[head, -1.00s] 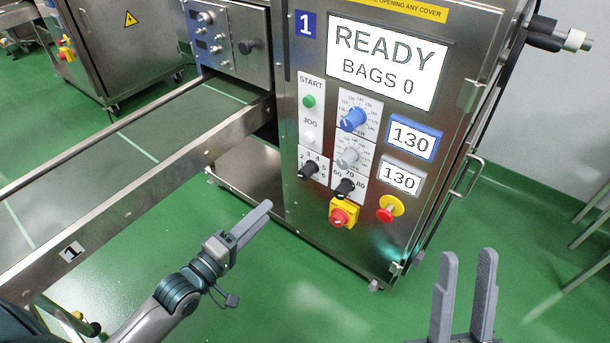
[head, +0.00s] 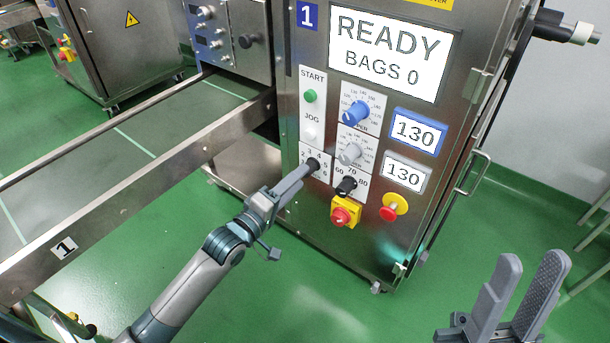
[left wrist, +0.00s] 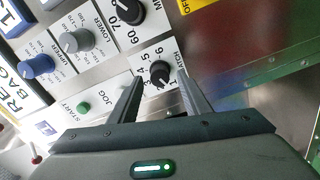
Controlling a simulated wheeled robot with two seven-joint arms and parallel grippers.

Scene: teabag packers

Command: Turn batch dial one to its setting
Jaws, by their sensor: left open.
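The batch dial on machine one is a small black knob (head: 311,165) on a white plate with numbers, low on the left of the panel. In the left wrist view the dial (left wrist: 159,73) lies between the fingertips, under the word BATCH, which is partly hidden. My left gripper (head: 309,170) is at the dial in the head view. Its fingers (left wrist: 156,82) are open, one on each side of the knob. I cannot tell whether they touch it. My right gripper (head: 536,275) is open and empty at the lower right, away from the panel.
Above the dial are the JOG button (head: 310,131) and green START button (head: 310,96). Close to its right are the blue knob (head: 355,114), grey knob (head: 350,153), another black knob (head: 346,186) and red-yellow switch (head: 343,212). A conveyor (head: 150,160) runs left.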

